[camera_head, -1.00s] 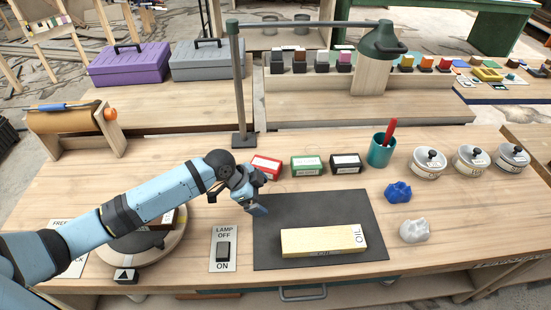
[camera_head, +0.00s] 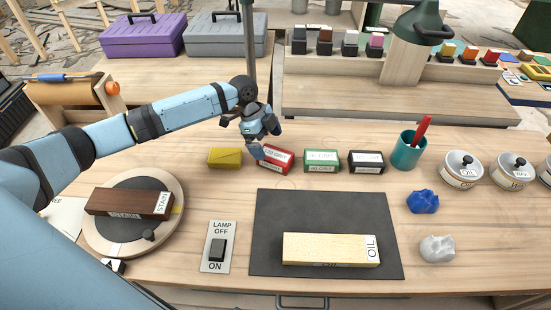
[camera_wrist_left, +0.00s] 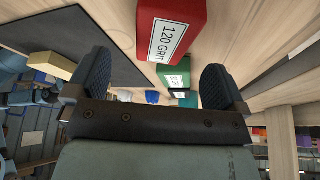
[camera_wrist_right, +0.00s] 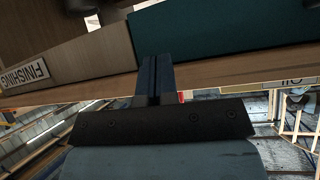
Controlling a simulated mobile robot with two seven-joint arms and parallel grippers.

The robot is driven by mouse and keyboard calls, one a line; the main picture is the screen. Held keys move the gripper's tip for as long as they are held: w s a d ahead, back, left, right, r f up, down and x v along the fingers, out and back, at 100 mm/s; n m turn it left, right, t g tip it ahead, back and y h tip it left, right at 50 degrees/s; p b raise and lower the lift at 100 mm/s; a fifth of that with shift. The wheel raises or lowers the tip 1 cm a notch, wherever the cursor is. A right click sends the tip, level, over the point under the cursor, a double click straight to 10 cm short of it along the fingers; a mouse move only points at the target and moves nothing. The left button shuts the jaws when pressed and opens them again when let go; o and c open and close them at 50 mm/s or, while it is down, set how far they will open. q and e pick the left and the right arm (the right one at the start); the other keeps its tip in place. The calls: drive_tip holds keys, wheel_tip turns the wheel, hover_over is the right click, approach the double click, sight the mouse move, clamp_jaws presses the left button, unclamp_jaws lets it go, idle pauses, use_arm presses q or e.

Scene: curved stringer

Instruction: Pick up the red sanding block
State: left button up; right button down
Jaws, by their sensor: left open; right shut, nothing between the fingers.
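The red sanding block (camera_head: 275,160) sits on the bench, first in a row with a green block (camera_head: 322,161) and a black block (camera_head: 367,162). In the left wrist view the red block (camera_wrist_left: 171,28) shows its "120 GRIT" label, ahead of and between the finger directions. My left gripper (camera_head: 258,147) is open and empty, just above and at the left end of the red block, partly covering it. Its fingers (camera_wrist_left: 160,82) stand wide apart. My right gripper (camera_wrist_right: 158,75) is shut and empty, in front of a teal panel below the bench edge.
A yellow block (camera_head: 225,157) lies left of the red one. A dark mat (camera_head: 325,218) with a pale "OIL" board (camera_head: 330,249) lies in front. A teal cup (camera_head: 407,152) stands to the right. A turntable (camera_head: 165,240) with a brown "STAIN" board is at left.

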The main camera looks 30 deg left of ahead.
sight(275, 154)
use_arm(q)
drive_tip(key=x, duration=0.5)
drive_tip(key=shift+w+d+f, duration=0.15)
drive_tip(key=shift+w+d, duration=0.05)
drive_tip(key=shift+w, duration=0.05)
drive_tip(key=shift+f, duration=0.15)
drive_tip(key=shift+f, duration=0.25)
idle(0.3)
drive_tip(key=c, duration=1.2)
drive_tip(key=shift+o, duration=0.2)
wheel_tip(275, 154, up, 21)
drive_tip(key=shift+f+p, duration=0.2)
drive_tip(key=shift+p, duration=0.2)
